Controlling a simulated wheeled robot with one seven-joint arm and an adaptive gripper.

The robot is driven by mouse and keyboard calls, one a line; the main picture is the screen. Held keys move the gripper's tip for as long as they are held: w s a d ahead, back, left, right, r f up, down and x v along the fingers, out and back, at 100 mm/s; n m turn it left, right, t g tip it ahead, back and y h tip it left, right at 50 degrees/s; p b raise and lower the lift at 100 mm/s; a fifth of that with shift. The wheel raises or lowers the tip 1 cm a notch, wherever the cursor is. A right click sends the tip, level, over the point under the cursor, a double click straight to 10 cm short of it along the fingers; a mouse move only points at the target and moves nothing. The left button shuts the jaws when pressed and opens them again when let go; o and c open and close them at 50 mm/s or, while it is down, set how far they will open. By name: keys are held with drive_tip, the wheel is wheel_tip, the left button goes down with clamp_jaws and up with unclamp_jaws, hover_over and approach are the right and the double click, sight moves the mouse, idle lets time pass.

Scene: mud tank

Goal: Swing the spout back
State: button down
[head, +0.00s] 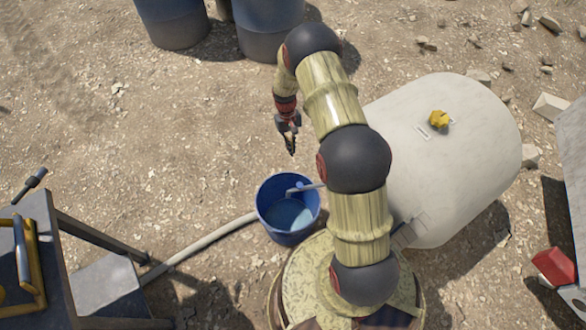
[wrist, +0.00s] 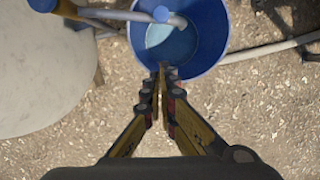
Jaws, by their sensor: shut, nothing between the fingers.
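The spout (head: 305,187) is a thin grey pipe that reaches in from the right over the blue bucket (head: 263,205). In the wrist view the spout (wrist: 125,15) runs from the left and its bent end hangs over the bucket (wrist: 214,55). The pale tank (head: 460,165) stands right of the bucket, and my arm hides the part between them. My gripper (head: 292,151) is shut and empty, pointing down behind the bucket in the head view. In the wrist view its fingertips (wrist: 163,70) appear by the bucket's near rim, apart from the spout.
A pale hose (head: 205,240) runs along the ground left of the bucket. A metal stand (head: 30,235) with a yellow frame is at left. Blue barrels (head: 270,30) stand at the back. A yellow knob (head: 438,119) sits on the tank. The ground behind the bucket is mostly clear.

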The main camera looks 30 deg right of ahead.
drive_tip(key=s+f+b, duration=0.4)
drive_tip(key=s+f, duration=0.2)
drive_tip(key=f, duration=0.4)
drive_tip(key=shift+a+b, duration=0.35)
drive_tip(key=shift+a, duration=0.1)
drive_tip(key=shift+s+a+f, duration=0.1)
drive_tip(key=shift+s, duration=0.1)
